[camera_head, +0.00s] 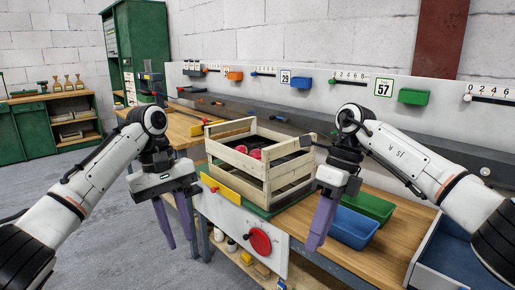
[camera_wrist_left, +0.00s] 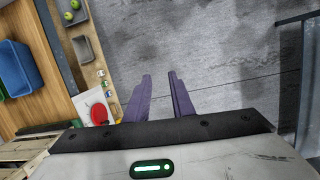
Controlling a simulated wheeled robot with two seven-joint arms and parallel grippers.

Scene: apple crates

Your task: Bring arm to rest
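My left gripper (camera_head: 175,245) hangs to the left of the workbench, over the grey floor, with its purple fingers pointing down. In the left wrist view its two fingers (camera_wrist_left: 159,80) stand apart with nothing between them. My right gripper (camera_head: 315,248) hangs in front of the bench, just right of the crate and near the blue bin. Its purple fingers overlap from this angle, so the gap does not show. The wooden crate (camera_head: 237,167) stands on the bench between the two grippers, with red apples (camera_head: 255,153) inside.
A blue bin (camera_head: 352,228) and a green bin (camera_head: 369,206) sit on the bench at right. A red dial (camera_head: 260,241) is on the bench front. In the left wrist view, green apples (camera_wrist_left: 73,6) lie in a grey tray. Open floor (camera_head: 125,235) lies at left.

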